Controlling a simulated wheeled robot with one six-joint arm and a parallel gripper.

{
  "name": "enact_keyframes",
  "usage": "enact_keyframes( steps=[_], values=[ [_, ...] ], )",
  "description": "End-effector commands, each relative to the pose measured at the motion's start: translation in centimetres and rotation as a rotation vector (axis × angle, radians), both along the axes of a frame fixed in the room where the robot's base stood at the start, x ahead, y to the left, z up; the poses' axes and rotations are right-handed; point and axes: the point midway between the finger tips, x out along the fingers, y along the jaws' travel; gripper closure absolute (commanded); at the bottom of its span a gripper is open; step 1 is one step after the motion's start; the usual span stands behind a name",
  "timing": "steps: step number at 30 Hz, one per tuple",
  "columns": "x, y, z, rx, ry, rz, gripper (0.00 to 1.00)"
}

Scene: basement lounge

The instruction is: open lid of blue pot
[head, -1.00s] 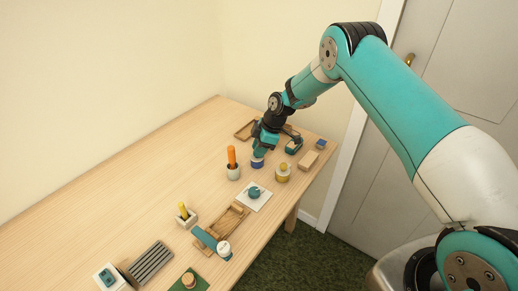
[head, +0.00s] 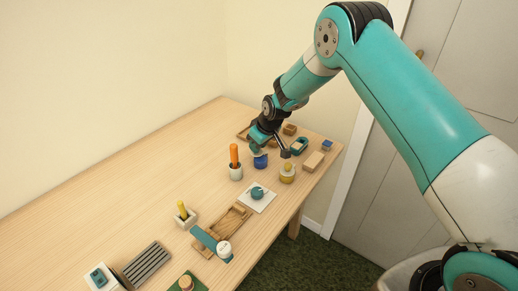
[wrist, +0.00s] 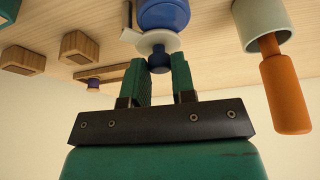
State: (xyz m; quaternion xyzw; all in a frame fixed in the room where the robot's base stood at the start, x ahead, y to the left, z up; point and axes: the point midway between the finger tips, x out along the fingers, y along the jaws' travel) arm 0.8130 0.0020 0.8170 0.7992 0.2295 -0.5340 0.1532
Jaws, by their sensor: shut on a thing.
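The blue pot (head: 261,162) stands near the far end of the table, under my gripper (head: 259,147). In the wrist view the round blue body of the pot (wrist: 164,12) is at the top edge. Its pale disc lid (wrist: 148,42) with a blue knob (wrist: 158,60) faces my gripper (wrist: 161,68). The two green fingers are shut on the knob, one on each side. The lid looks tilted against the pot and its rim sticks out to the left. I cannot tell whether a gap separates lid and pot.
A white cup (head: 236,173) with an orange stick stands close on the left. A teal pot (head: 257,192) sits on a white tile nearer. The table's left side is bare.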

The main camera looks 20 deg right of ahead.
Motion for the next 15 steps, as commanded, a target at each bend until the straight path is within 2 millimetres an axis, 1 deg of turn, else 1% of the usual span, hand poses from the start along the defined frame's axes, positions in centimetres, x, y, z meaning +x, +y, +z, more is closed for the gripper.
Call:
enact_keyframes(
  steps=[15],
  values=[
    [1.4, -0.3, -0.1, 0.000, -0.002, -0.488, 0.99]
  ],
)
